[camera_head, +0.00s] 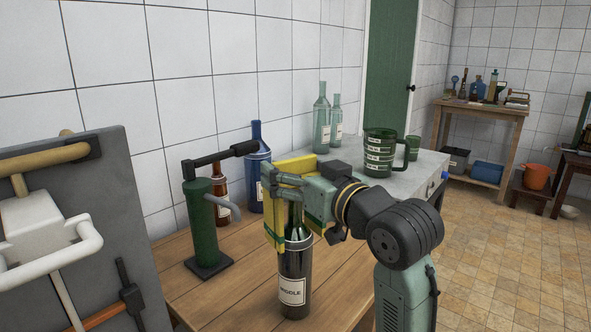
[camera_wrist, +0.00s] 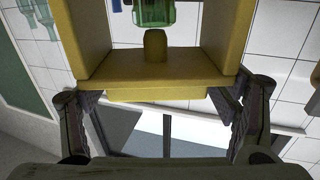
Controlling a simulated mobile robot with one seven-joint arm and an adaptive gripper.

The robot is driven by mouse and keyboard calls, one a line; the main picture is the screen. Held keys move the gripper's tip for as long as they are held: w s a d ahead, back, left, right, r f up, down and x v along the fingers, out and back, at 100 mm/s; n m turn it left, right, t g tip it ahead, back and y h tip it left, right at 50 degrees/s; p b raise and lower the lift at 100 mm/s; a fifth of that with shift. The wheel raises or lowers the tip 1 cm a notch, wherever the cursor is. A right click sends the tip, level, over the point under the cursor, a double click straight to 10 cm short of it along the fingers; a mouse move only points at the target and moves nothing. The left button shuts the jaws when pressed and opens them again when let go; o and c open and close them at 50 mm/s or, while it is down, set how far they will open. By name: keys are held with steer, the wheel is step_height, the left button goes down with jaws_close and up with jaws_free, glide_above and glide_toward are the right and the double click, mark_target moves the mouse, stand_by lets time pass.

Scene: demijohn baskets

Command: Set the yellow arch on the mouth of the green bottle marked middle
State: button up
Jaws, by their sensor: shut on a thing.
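The yellow arch (camera_head: 275,222) is in my gripper (camera_wrist: 158,97), whose fingers stand at both sides of its crossbar in the wrist view. The bottle marked middle (camera_head: 294,268) stands upright on the wooden table, dark-bodied with a greenish neck. The arch's legs hang on either side of that neck. In the wrist view the arch (camera_wrist: 215,70) shows a short yellow peg (camera_wrist: 155,45) inside its opening, in line with a green glass neck (camera_wrist: 153,12). The gripper and arch hide the bottle's mouth in the head view. I cannot tell whether the peg touches the mouth.
A green pump-like device (camera_head: 206,222) stands left on the table (camera_head: 240,290), with a brown bottle (camera_head: 221,190) and a blue bottle (camera_head: 258,170) behind. A grey panel (camera_head: 110,190) with white handle is at far left. A green mug (camera_head: 379,155) stands on the grey counter behind.

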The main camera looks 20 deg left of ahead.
steer(key=shift+f+b, duration=0.85)
steer(key=shift+f, duration=0.45)
steer(key=o, duration=1.5)
steer(key=v, duration=1.2)
